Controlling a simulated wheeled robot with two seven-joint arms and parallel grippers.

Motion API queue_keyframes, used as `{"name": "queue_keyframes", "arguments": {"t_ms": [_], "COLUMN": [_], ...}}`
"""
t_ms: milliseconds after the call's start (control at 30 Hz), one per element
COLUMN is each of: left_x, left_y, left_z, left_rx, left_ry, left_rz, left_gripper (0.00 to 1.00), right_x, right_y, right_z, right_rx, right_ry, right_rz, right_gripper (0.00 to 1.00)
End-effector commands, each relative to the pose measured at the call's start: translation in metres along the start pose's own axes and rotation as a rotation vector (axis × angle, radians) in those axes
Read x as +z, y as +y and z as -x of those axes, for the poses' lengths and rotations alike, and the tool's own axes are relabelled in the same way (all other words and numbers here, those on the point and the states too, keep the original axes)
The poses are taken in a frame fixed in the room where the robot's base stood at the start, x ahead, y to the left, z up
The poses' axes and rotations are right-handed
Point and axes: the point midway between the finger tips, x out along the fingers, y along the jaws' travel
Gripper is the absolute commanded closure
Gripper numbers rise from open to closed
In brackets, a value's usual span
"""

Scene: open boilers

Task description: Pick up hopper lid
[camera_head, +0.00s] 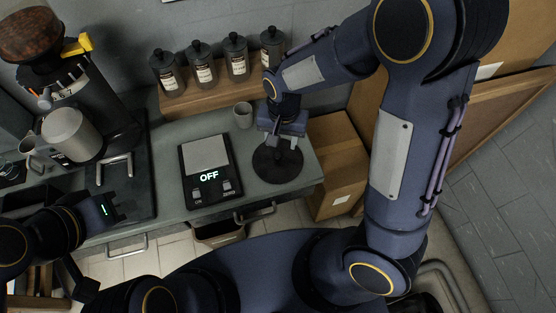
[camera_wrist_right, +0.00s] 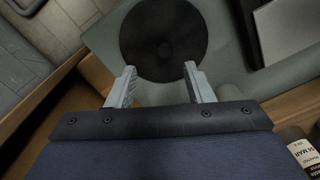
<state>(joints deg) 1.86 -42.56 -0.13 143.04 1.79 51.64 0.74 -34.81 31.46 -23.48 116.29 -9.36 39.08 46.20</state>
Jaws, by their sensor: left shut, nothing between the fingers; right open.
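The hopper lid (camera_head: 277,170) is a flat dark round disc lying on the right end of the grey counter. In the right wrist view the lid (camera_wrist_right: 163,22) shows a small knob at its centre, beyond the fingertips. My right gripper (camera_head: 284,141) is over the lid with its fingers pointing down. In the wrist view my right gripper (camera_wrist_right: 160,72) is open, with nothing held between its spread fingers. My left gripper (camera_head: 106,208) is low at the left near the counter's front edge, away from the lid. It is shut and empty, its fingertips hard to make out.
Several dark bottles stand on a wooden shelf (camera_head: 218,92) at the back. A coffee grinder (camera_head: 80,105) stands at the left. A cardboard box (camera_head: 336,160) stands right of the counter.

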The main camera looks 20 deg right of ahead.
Motion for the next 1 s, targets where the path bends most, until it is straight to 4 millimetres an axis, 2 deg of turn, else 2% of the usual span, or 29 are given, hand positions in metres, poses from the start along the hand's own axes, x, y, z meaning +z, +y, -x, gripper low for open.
{"name": "queue_keyframes", "arguments": {"t_ms": [367, 633, 767, 967, 1000], "left_x": [-0.001, -0.004, -0.004, -0.004, -0.004], "left_y": [0.001, 0.004, 0.004, 0.004, 0.004], "left_z": [0.001, 0.008, 0.008, 0.008, 0.008], "left_rx": [0.000, 0.000, 0.000, 0.000, 0.000], "left_ry": [0.000, 0.000, 0.000, 0.000, 0.000], "left_rz": [0.000, 0.000, 0.000, 0.000, 0.000], "left_gripper": [1.00, 1.00, 1.00, 1.00, 1.00], "right_x": [-0.003, -0.005, -0.006, -0.006, -0.006], "right_y": [-0.004, -0.007, -0.007, -0.007, -0.007], "right_z": [-0.041, -0.079, -0.087, -0.088, -0.088], "right_rx": [0.032, 0.032, 0.029, 0.028, 0.028], "right_ry": [0.007, 0.006, 0.008, 0.008, 0.008], "right_rz": [-0.006, -0.005, -0.004, -0.004, -0.004], "right_gripper": [0.53, 0.53, 0.53, 0.53, 0.57]}}
